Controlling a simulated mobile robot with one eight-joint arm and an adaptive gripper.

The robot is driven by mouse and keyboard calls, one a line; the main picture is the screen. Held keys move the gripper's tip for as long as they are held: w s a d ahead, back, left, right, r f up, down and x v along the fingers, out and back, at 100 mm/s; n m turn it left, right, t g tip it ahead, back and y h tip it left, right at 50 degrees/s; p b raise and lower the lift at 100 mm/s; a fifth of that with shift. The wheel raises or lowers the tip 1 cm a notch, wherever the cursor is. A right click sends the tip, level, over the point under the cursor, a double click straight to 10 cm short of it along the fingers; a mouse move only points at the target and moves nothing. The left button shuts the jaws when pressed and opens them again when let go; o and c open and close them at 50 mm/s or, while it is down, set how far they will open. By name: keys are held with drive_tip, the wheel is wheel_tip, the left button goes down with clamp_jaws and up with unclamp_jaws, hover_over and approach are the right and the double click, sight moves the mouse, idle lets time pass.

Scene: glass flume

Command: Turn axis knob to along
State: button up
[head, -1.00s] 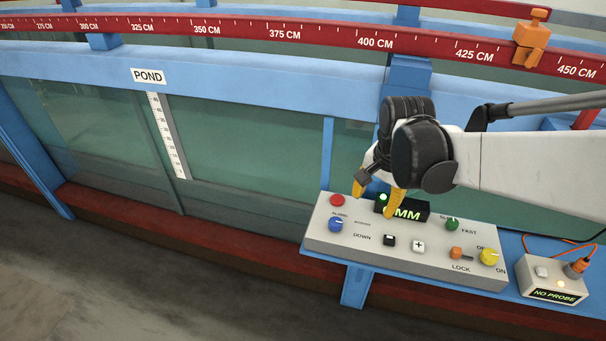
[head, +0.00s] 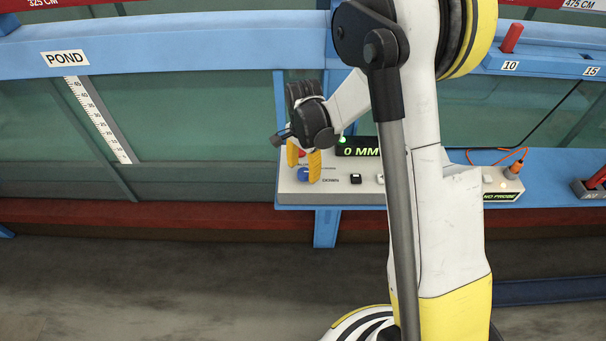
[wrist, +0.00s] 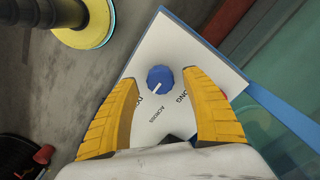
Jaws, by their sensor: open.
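The axis knob is a round blue knob (head: 304,175) near the left end of the grey control panel (head: 292,200). In the wrist view the blue knob (wrist: 160,78) shows a white pointer line slanting toward the lower left. A label ending in "ONG" is to its right, partly hidden by a finger, and another label, apparently "ACROSS", is below it. My gripper (wrist: 161,77) is open, its yellow fingers on either side of the knob in this view. In the head view my gripper (head: 304,166) is over the knob; contact cannot be told.
A green-lit "0 MM" display (head: 360,148) stands behind the knob, partly behind my arm. A red button (wrist: 222,92) is close beside the right finger. A dark button (head: 355,179) is to the knob's right. The blue flume rail (head: 180,50) runs behind.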

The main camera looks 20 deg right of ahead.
drive_tip(key=shift+f, duration=0.9)
drive_tip(key=c, duration=1.2)
